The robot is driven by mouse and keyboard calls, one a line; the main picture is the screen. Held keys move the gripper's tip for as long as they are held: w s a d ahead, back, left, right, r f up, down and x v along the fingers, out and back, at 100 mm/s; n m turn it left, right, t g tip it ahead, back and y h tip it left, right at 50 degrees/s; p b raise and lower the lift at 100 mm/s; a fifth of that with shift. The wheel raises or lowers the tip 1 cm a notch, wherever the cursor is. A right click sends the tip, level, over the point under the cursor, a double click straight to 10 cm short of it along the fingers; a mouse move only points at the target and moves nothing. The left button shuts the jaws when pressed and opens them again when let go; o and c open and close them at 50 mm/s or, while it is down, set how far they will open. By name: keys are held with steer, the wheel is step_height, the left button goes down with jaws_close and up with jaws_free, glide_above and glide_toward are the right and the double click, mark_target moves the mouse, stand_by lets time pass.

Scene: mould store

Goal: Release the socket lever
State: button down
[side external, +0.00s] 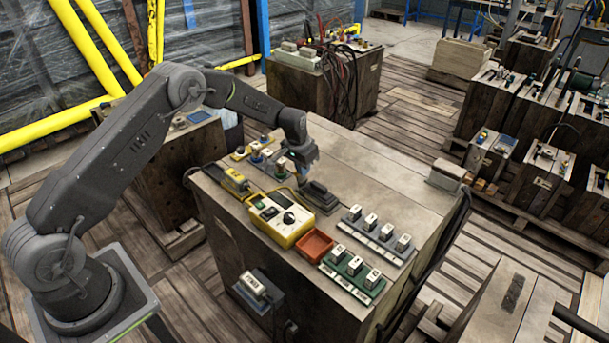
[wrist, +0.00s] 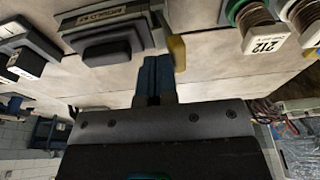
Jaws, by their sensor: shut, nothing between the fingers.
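The socket (side external: 319,196) is a dark grey block with a raised top on the bench, just in front of my gripper. In the wrist view the socket (wrist: 104,46) lies at the upper left, with a labelled strip along it. A thin lever-like part with a yellow tip (wrist: 177,52) stands at its right end. My gripper (side external: 304,176) points down at the bench top. In the wrist view its blue fingers (wrist: 158,72) are together and empty, close beside the yellow tip. I cannot tell whether they touch it.
A yellow meter (side external: 282,217) and an orange tray (side external: 314,245) stand nearby. Grey (side external: 376,243) and green (side external: 344,281) racks hold labelled blocks. Wound spools (wrist: 258,25) stand right of the fingers in the wrist view.

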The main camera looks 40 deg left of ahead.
steer(key=shift+a+f, duration=0.1)
steer(key=shift+a, duration=0.25)
stand_by(0.3)
steer(key=shift+a+f, duration=0.1)
steer(key=shift+a, duration=0.35)
steer(key=shift+d+r, duration=0.2)
steer(key=shift+d, duration=0.45)
step_height(320, 180, up, 7)
stand_by(0.6)
